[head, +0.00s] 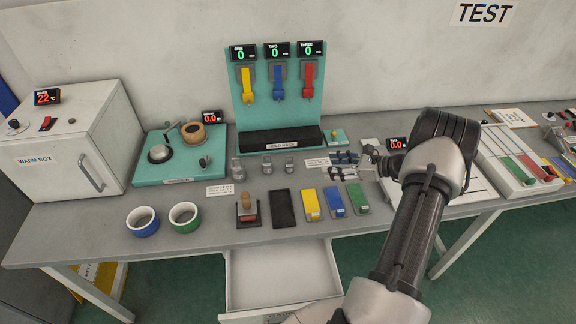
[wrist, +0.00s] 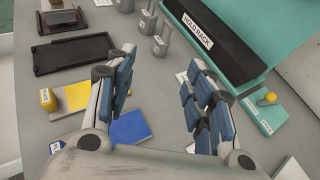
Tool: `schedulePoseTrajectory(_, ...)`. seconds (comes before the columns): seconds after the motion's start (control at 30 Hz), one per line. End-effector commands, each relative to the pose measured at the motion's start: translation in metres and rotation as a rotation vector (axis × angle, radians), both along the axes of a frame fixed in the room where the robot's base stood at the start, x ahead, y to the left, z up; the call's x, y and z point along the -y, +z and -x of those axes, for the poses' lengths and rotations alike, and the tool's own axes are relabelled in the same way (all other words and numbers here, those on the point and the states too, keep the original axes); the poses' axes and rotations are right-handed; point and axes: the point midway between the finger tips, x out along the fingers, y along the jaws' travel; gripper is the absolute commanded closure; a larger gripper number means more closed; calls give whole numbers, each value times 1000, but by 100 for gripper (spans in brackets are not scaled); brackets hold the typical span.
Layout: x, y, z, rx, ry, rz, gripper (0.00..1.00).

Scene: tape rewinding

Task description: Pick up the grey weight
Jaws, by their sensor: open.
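Three grey weights with loop handles stand in a row on the grey table in front of the hold rack: a left one (head: 238,168), a middle one (head: 264,164) and a right one (head: 290,164). In the wrist view they show at the top, the nearest weight (wrist: 160,43) just beyond the fingertips, another weight (wrist: 147,21) behind it and a third (wrist: 124,5) cut by the frame edge. My gripper (head: 332,165) is open and empty, right of the row and pointing left. Its blue-padded fingers (wrist: 160,66) are apart and touch no weight.
The hold rack (head: 280,148) rises behind the weights. An open drawer (head: 280,275) juts out below. Two cups (head: 142,221) stand left.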

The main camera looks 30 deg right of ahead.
Motion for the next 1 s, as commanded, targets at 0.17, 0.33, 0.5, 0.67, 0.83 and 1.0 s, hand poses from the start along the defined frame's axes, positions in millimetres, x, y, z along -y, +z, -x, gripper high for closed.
schedulePoseTrajectory(0.17,2,-15,-8,4,-33,-27,51)
schedulePoseTrajectory(0.33,-15,-29,-38,2,-28,-25,51)
schedulePoseTrajectory(0.5,-31,-44,-68,3,-29,-24,51)
schedulePoseTrajectory(0.67,-42,-53,-88,3,-28,-23,51)
schedulePoseTrajectory(0.83,-46,-56,-96,2,-31,-23,51)
schedulePoseTrajectory(1.0,-52,-62,-107,3,-28,-23,51)
